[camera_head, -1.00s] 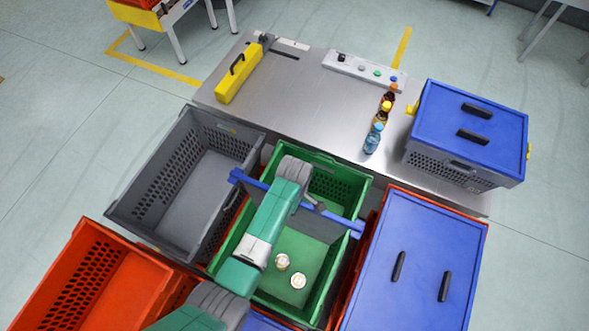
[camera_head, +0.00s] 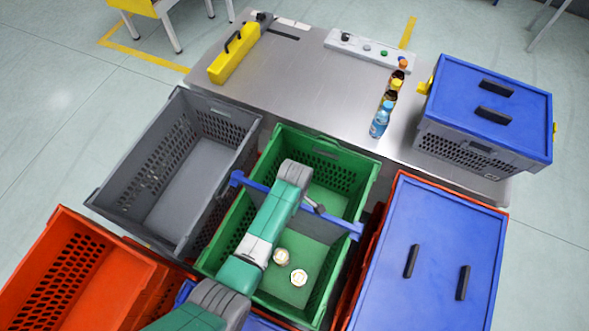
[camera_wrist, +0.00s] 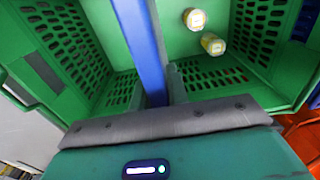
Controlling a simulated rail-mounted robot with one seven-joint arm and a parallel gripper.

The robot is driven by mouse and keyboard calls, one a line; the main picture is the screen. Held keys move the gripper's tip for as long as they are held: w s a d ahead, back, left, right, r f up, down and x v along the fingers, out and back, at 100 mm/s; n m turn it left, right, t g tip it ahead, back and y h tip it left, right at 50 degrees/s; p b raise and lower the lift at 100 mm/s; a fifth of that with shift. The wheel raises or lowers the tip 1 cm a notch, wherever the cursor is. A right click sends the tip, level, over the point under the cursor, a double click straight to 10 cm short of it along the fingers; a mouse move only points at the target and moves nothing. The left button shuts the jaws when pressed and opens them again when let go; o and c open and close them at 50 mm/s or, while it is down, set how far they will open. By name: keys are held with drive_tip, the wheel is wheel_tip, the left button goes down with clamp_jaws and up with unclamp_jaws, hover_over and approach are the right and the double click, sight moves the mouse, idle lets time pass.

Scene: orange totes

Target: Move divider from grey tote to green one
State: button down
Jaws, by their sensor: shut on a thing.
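The divider (camera_head: 340,224) has a blue top bar that spans the green tote (camera_head: 364,190) from side to side, with its ends at or just over the two side rims. Whether it rests on the rims I cannot tell. Its lower panel is mostly hidden inside the tote and behind my arm. In the wrist view, my gripper (camera_wrist: 157,92) is shut on the divider's blue bar (camera_wrist: 139,40). In the head view, my arm mostly hides the gripper. The grey tote (camera_head: 186,198), left of the green one, looks empty.
Two round cans (camera_head: 282,257) (camera_head: 299,278) stand in the green tote's near half. Blue-lidded totes (camera_head: 430,250) (camera_head: 488,105) stand to the right. A red tote (camera_head: 75,270) is at lower left. Bottles (camera_head: 381,120) and a yellow tool case (camera_head: 234,58) stand on the metal table.

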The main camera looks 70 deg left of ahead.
wheel_tip(320, 180, down, 8)
drive_tip(key=b, duration=0.5)
drive_tip(key=shift+r, duration=0.1)
drive_tip(key=c, duration=1.3)
unclamp_jaws()
wheel_tip(320, 180, up, 8)
drive_tip(key=shift+f+p, duration=0.1)
drive_tip(key=shift+p, duration=0.8)
